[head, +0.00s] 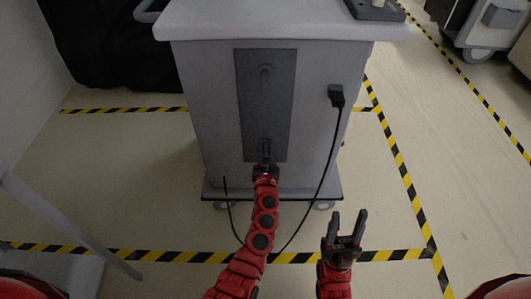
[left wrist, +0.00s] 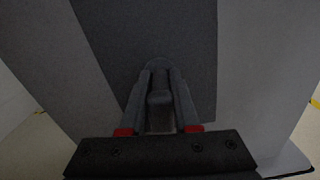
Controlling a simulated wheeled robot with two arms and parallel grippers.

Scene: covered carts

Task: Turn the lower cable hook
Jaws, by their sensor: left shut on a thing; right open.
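The cart's dark grey panel (head: 263,100) carries two cable hooks, one above the other. The upper hook (head: 265,72) is free near the panel's top. The lower cable hook (head: 265,147) is near the panel's bottom, with my left gripper (head: 264,166) at it. In the left wrist view the lower hook (left wrist: 160,98) is between the two fingers of my left gripper (left wrist: 160,105), which is shut on it. The fingers hide part of the hook. My right gripper (head: 345,228) is open and empty, to the right of the cart's lower front, pointing up in the picture.
A black cable (head: 326,165) runs from a plug (head: 336,95) on the cart's right side, loops down behind my left arm and ends at the left. The cart (head: 205,110) stands on a floor with yellow-black tape (head: 398,160). Another cart (head: 488,28) is at the upper right.

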